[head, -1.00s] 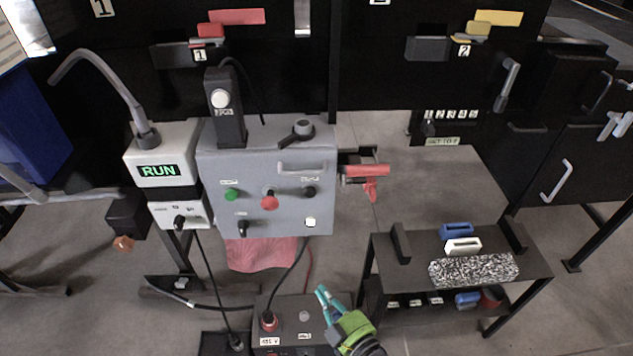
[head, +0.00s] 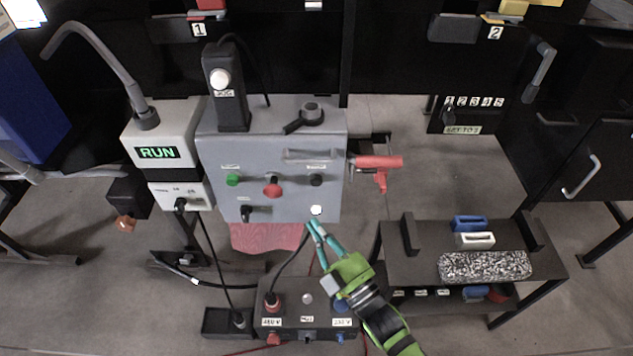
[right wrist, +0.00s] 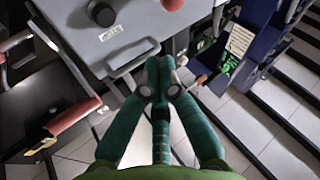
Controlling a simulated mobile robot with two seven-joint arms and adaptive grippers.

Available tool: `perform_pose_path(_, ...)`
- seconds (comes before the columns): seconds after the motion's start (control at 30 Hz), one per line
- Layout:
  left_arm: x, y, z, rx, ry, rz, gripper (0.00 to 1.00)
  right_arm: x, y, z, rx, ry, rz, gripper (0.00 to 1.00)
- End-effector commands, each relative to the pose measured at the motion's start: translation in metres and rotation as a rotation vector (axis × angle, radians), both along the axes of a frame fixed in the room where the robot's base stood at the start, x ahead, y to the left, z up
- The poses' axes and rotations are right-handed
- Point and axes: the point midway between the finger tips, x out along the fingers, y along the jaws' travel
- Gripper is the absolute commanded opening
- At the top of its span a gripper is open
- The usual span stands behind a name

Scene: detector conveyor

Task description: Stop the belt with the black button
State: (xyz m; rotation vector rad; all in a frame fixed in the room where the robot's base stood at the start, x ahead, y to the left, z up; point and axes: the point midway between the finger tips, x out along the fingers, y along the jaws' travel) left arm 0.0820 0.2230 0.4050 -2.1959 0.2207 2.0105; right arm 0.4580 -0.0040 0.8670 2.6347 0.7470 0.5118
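The black button (head: 317,180) is a round knob at the right of the grey control box's front (head: 215,200). It also shows at the top of the right wrist view (right wrist: 103,14). A red mushroom button (head: 272,186) and a green button (head: 232,180) are left of it; a white lit button (head: 316,210) is below. The display (head: 157,153) reads RUN in green. My right gripper (head: 314,224) has its teal fingers together, empty, just below the white button in the head view; its fingers also show together in the right wrist view (right wrist: 159,72). My left gripper is out of view.
A grey handle (head: 312,155) sticks out above the black button. A red-handled tool (head: 376,163) hangs at the box's right side. A black shelf (head: 390,245) with blue and white blocks stands right. A power box (head: 320,318) with cables lies below.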

Motion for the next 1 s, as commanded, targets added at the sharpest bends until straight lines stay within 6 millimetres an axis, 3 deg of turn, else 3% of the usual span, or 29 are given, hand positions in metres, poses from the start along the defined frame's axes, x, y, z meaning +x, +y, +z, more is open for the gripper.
perform_pose_path(0.53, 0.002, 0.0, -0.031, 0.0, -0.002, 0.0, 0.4, 0.07, 0.0, -0.003, 0.0, 0.0, 0.0, 0.0)
perform_pose_path(1.0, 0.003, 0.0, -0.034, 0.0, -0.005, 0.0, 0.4, 0.083, 0.0, -0.001, 0.0, 0.002, -0.001, 0.0)
